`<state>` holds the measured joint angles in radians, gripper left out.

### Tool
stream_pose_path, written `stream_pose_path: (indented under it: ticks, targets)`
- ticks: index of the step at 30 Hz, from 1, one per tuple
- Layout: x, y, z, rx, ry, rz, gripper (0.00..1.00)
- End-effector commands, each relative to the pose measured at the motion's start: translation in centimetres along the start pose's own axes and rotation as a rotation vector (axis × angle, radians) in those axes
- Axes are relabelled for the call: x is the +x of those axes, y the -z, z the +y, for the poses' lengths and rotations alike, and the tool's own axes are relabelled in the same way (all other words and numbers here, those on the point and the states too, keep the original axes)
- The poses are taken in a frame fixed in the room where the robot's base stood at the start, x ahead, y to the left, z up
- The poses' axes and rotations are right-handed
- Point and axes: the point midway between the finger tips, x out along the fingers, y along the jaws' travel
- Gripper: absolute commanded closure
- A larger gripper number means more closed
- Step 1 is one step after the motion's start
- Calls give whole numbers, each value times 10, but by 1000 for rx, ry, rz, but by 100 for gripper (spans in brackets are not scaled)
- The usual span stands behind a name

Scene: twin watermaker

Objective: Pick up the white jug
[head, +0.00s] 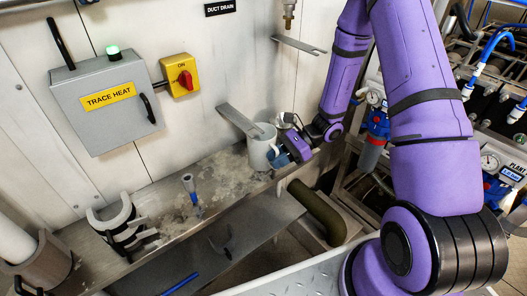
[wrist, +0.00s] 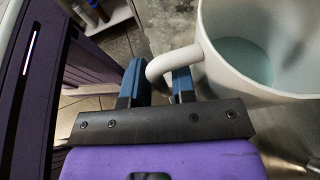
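The white jug (head: 258,152) is upright at the right end of the metal ledge, against the back wall. I cannot tell whether its base touches the ledge. In the wrist view, the jug (wrist: 222,62) fills the upper right, with pale blue-green liquid inside. Its handle points left, toward my gripper.
A flat metal plate (head: 238,120) sticks out from the wall, close to the jug's upper left. A brown pipe (head: 318,212) runs below. Gauges and hoses crowd the right.

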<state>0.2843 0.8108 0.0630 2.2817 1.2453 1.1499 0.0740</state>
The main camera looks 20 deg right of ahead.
Motion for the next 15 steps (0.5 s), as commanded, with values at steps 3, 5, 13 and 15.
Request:
stream_pose_path:
  ticks: [3, 5, 13, 15]
  targets:
    - [0, 0, 0, 0, 0, 0, 75]
    - [0, 0, 0, 0, 0, 0, 89]
    - [0, 0, 0, -2, 0, 0, 100]
    - [0, 0, 0, -2, 0, 0, 100]
